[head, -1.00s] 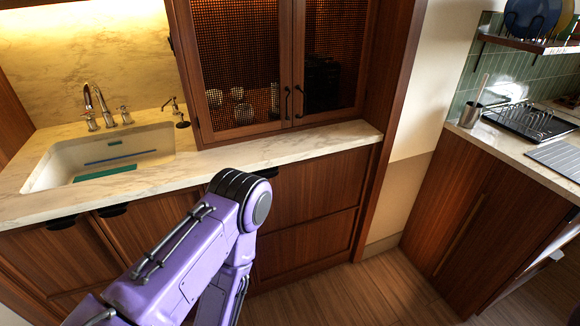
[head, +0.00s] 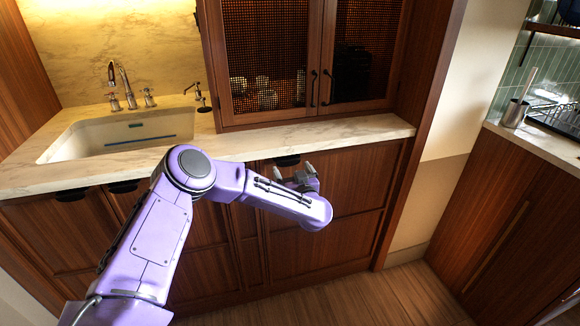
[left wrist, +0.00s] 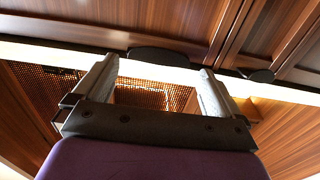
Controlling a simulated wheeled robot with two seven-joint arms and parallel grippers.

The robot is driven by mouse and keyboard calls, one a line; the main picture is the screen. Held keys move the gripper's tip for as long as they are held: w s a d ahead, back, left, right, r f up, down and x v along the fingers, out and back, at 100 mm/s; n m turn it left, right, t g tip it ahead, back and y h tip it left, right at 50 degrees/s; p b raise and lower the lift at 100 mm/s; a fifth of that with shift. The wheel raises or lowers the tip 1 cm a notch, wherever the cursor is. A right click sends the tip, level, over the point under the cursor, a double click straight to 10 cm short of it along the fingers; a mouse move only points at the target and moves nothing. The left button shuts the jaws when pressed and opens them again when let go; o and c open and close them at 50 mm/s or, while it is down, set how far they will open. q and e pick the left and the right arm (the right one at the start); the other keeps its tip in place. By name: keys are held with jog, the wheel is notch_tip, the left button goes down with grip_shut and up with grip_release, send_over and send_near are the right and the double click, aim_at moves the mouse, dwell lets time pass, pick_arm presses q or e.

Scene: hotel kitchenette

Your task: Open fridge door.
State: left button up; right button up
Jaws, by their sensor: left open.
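Wooden fronts run under the marble counter; none is plainly marked as the fridge door. The front (head: 350,185) below the mesh cabinet is shut and has a black handle (head: 287,161) at its top edge. My left gripper (head: 294,174) is open and empty, just in front of and below that handle in the head view. In the left wrist view, which looks upside down, a black handle (left wrist: 158,57) shows beyond and between the open fingers (left wrist: 158,78), with no visible contact. My right gripper is not in view.
The marble counter edge (head: 330,135) is just above my left gripper. A sink (head: 120,135) and more black handles (head: 123,187) are to the left. The mesh cabinet (head: 265,60) stands on the counter. Another counter (head: 545,145) is at the right. The floor (head: 390,300) is clear.

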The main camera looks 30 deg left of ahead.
aim_at(289, 163)
pick_arm(q)
jog(key=shift+x, duration=1.8)
